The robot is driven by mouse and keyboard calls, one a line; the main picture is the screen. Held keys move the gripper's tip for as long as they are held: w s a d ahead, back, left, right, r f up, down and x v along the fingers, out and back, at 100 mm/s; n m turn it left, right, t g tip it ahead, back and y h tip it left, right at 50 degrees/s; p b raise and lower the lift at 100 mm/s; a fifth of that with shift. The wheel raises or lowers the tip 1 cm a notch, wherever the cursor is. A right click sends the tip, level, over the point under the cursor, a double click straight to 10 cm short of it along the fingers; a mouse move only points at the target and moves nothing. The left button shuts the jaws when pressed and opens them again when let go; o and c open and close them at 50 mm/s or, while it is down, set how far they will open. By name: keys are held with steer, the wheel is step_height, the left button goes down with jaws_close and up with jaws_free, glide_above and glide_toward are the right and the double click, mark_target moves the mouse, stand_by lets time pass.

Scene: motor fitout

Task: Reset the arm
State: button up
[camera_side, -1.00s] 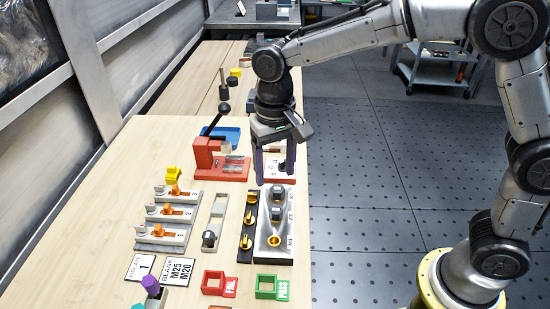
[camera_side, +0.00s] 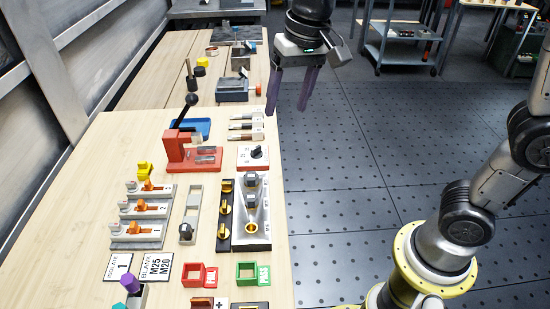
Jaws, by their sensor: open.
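My gripper (camera_side: 292,92) is at the upper middle, raised above and just past the right edge of the wooden table (camera_side: 90,205). Its two purple fingers point down and stand apart, with nothing between them. It touches nothing on the table. Part of my arm above the gripper is cut off by the top of the picture.
Dark floor (camera_side: 340,170) right of the table is clear.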

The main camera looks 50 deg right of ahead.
steer(key=s+d+r+t, duration=0.1)
steer(key=s+d, duration=0.3)
steer(key=s, duration=0.2)
steer(key=s+d+t, duration=0.2)
steer(key=s+d, duration=0.1)
steer(key=s, duration=0.4)
steer(key=s+d+f+n, duration=0.1)
steer(key=s+f+n, duration=0.3)
steer(key=s+f, duration=0.1)
steer(key=shift+d+f+h, duration=0.15)
steer(key=shift+f+h, duration=0.15)
steer(key=shift+f, duration=0.05)
steer(key=shift+c, duration=0.2)
